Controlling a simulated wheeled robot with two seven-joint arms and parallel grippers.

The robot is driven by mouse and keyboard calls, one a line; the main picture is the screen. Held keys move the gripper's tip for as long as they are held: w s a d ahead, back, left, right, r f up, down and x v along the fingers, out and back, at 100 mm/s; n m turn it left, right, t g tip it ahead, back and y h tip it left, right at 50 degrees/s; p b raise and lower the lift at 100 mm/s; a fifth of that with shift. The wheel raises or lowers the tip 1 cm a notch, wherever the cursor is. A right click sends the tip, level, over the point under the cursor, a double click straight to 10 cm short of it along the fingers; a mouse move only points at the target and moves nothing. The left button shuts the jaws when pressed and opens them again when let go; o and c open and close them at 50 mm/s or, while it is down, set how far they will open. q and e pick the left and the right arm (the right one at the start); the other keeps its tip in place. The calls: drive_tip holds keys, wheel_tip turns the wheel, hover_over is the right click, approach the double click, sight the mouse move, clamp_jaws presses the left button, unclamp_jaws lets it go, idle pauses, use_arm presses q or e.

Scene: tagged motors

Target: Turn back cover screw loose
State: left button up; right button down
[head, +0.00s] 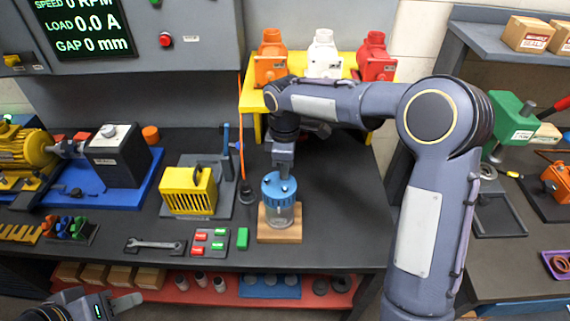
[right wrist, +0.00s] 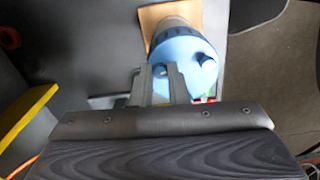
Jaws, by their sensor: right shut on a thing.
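Small dark screws show on top of the cover; in the right wrist view the blue cover (right wrist: 186,50) shows one dark screw (right wrist: 203,57) clearly. My right gripper (head: 282,172) points down at the back edge of the cover and is shut on the back cover screw, which its fingers hide. My left gripper (head: 122,302) is low at the bottom left, away from the jar, partly cut off; its jaw state is unclear.
A yellow slotted box (head: 188,189), a wrench (head: 155,244) and a tray of red and green parts (head: 209,241) lie to the left. The bench right of the jar is clear.

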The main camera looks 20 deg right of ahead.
drive_tip(key=shift+s+f+n, duration=0.15)
drive_tip(key=shift+f+n, duration=0.1)
drive_tip(key=shift+n, duration=0.45)
drive_tip(key=c, duration=1.4)
unclamp_jaws()
drive_tip(key=shift+r, duration=0.15)
wheel_tip(320, 180, up, 8)
drive_tip(key=shift+f+b, duration=0.1)
drive_tip(key=shift+b, duration=0.35)
